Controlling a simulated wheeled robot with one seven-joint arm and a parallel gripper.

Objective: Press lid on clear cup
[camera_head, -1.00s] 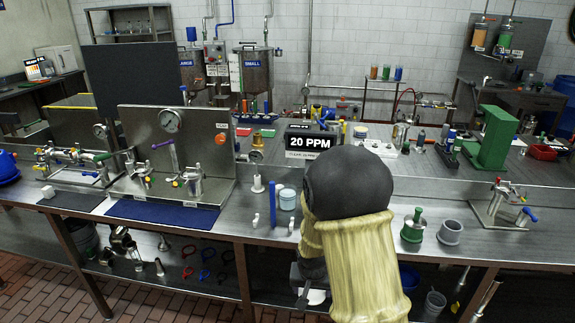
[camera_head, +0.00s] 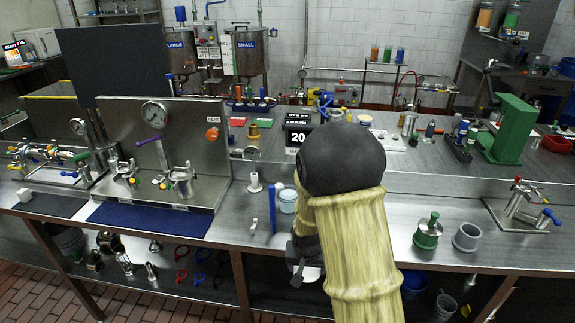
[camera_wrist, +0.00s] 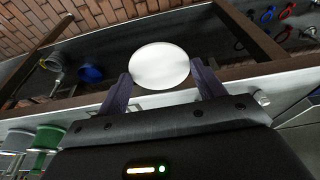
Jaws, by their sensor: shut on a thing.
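My gripper (camera_wrist: 160,88) is shut on a white round lid (camera_wrist: 160,66), held at its sides between the two dark fingertips. In the head view the lid (camera_head: 313,274) shows as a small pale sliver below my arm, in front of the bench edge. A pale bluish cup (camera_head: 287,201), which looks like the clear cup, stands on the bench just left of my arm. My gripper is apart from it, lower and nearer the front. Its right side is close to or behind my arm.
A blue upright bar (camera_head: 272,208) and a white post (camera_head: 254,183) stand left of the cup. A green fixture (camera_head: 428,232) and a grey ring (camera_head: 467,237) stand right of my arm. The bench's front edge (camera_head: 230,234) runs close to my gripper.

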